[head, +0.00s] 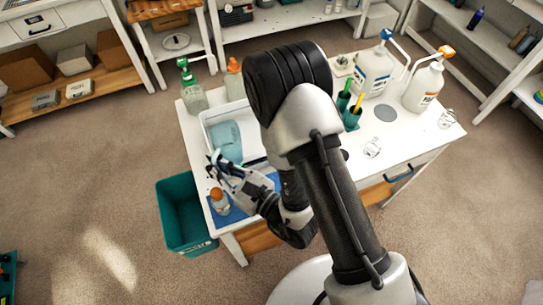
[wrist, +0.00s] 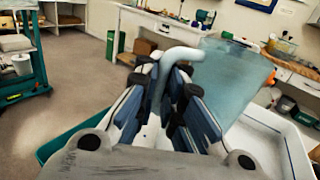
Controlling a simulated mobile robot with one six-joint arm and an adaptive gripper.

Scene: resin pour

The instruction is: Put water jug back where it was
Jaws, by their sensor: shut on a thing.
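The water jug (wrist: 228,72) is a translucent pale blue vessel with a thick, light handle (wrist: 170,60). In the wrist view its handle lies between my gripper's (wrist: 165,95) fingers, which are shut on it. In the head view the jug (head: 226,138) is held over or within the white tray (head: 206,124) at the table's left side; its exact height and tilt are unclear. My gripper (head: 222,166) is at the near left edge of the tray. A flat grey disc (head: 384,113) lies bare on the table's right side.
A small orange-capped bottle (head: 218,200) stands on a blue mat near my gripper. A teal bin (head: 181,215) is on the floor at left. Two pump jugs (head: 373,76) stand at the back right. A clear cup (head: 372,147) stands near the front edge. My arm hides the table's middle.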

